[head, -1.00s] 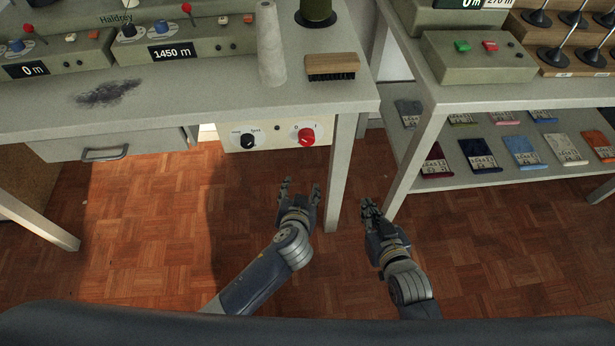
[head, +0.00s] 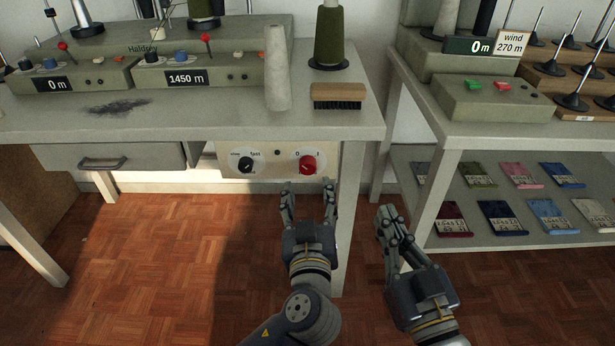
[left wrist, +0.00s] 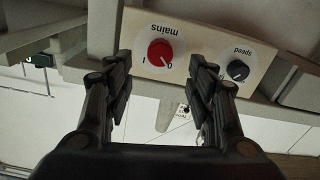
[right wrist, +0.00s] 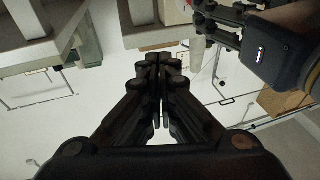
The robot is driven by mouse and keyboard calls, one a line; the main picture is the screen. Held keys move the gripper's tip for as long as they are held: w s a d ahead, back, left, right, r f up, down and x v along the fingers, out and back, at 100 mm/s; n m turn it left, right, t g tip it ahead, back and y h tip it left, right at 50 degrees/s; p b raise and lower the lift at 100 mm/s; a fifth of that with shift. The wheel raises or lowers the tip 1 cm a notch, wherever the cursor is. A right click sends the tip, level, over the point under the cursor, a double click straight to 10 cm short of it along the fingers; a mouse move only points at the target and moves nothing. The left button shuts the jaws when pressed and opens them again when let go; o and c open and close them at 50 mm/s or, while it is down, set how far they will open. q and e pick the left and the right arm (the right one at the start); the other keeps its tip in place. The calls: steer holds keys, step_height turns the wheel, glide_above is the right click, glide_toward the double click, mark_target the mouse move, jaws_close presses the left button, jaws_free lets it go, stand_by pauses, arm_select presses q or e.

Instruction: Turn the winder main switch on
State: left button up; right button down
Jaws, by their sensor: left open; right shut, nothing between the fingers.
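The winder main switch is a red rotary knob (head: 308,165) on a white disc marked 0 and 1, on a cream panel (head: 278,173) under the left table. In the left wrist view the red knob (left wrist: 159,52) appears upside down, labelled "mains". A pale mark on it appears to point toward the 0. My left gripper (head: 308,188) is open and empty, just in front of and below the knob, with a finger toward each side; it is not touching it in the left wrist view. My right gripper (head: 389,212) is shut and empty, lower and to the right.
A black speed knob (head: 246,165) sits left of the red one on the same panel. A brush (head: 338,96) and a white cone (head: 277,70) stand above on the table (head: 200,125). A shelf rack is at right.

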mark_target(308, 170)
arm_select(q)
steer(key=w, duration=0.5)
steer(key=shift+w+b, duration=0.35)
steer(key=shift+w, duration=0.75)
arm_select(e)
steer(key=shift+s+a+r+t+y, duration=0.1)
steer(key=shift+s+r+t+y, duration=0.2)
steer(key=shift+r, duration=0.4)
steer(key=shift+s+r+t+y, duration=0.1)
steer(key=shift+r+t, duration=0.35)
steer(key=shift+r, duration=0.2)
steer(key=shift+s+a+r+t+y, duration=0.15)
steer(key=shift+r+t, duration=0.2)
steer(key=shift+r, duration=0.35)
arm_select(q)
steer(key=shift+c, duration=0.2)
arm_select(e)
steer(key=shift+d, duration=0.1)
arm_select(q)
steer(key=c, duration=1)
